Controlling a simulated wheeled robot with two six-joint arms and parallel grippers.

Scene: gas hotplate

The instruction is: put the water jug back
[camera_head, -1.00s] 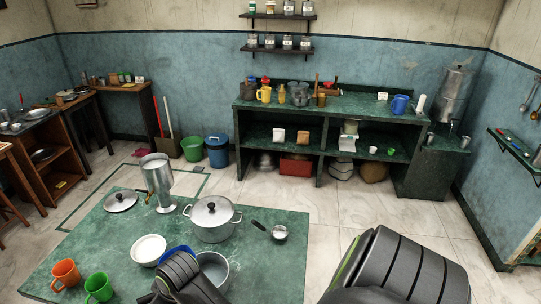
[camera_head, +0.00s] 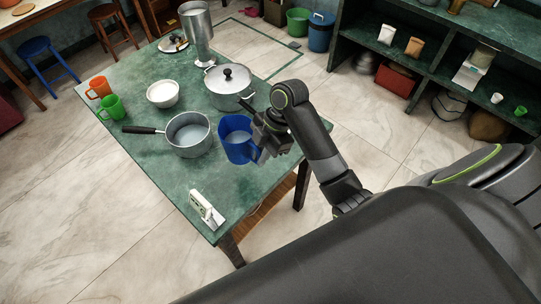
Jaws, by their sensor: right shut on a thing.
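The blue water jug (camera_head: 236,143) is at the right edge of the green table (camera_head: 160,185), upright, with its opening facing up. My right gripper (camera_head: 262,143) reaches in from the right and is shut on the jug's handle side. Its fingers partly hide the handle. I cannot tell whether the jug's base touches the table. My left gripper is not in view.
A saucepan (camera_head: 188,146) stands just left of the jug, its handle pointing left. A lidded pot (camera_head: 230,98) is behind, with a white bowl (camera_head: 162,95) and two mugs (camera_head: 110,107) farther left. A white device (camera_head: 207,209) lies near the front corner.

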